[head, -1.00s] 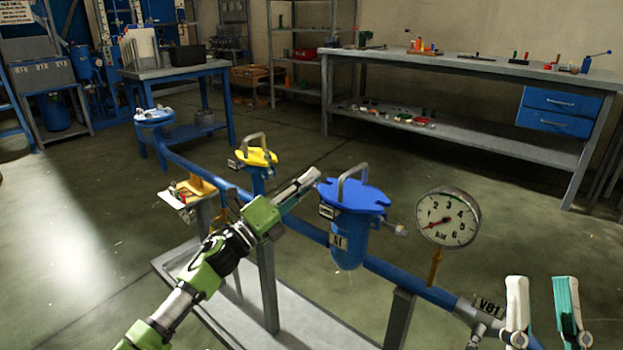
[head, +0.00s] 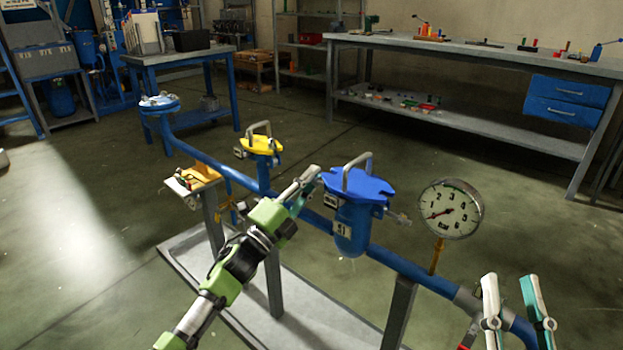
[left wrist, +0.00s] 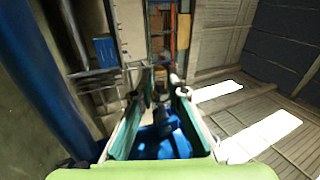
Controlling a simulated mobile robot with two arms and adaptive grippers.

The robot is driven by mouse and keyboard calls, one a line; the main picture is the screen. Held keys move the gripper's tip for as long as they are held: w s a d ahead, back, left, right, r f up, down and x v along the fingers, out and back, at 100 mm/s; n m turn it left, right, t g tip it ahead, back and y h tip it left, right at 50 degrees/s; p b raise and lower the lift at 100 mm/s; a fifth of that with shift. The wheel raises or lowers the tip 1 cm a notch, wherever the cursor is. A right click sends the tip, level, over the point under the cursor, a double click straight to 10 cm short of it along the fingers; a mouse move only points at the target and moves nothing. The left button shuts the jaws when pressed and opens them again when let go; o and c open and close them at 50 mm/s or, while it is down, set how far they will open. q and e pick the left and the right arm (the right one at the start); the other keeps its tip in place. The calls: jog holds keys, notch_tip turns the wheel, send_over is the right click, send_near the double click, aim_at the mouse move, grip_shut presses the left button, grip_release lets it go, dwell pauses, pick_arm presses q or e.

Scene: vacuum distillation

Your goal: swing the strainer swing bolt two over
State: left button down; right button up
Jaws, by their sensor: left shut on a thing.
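The blue strainer (head: 350,232) stands upright on the blue pipe in the head view, with a lobed blue lid (head: 370,186) and a grey arched handle on top. A swing bolt (head: 401,217) sticks out at its right side. My left gripper (head: 309,183) is at the lid's left edge, shut on a small part that its fingers mostly hide; I take it for a swing bolt. In the left wrist view dark metal parts (left wrist: 160,98) and blue strainer surface (left wrist: 160,146) show between the fingers. My right gripper (head: 513,298) is open and empty at lower right.
A pressure gauge (head: 449,209) stands on the pipe (head: 412,273) right of the strainer. A yellow-lidded fitting (head: 262,146) is further back on the left. A workbench (head: 470,55) and a blue table (head: 180,58) stand behind, with open floor between.

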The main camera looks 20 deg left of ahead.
pick_arm(q)
jog(key=c, duration=2.2)
grip_release()
jog(key=shift+c, duration=0.2)
jog(key=v, duration=1.2)
jog(key=shift+a+f, duration=0.1)
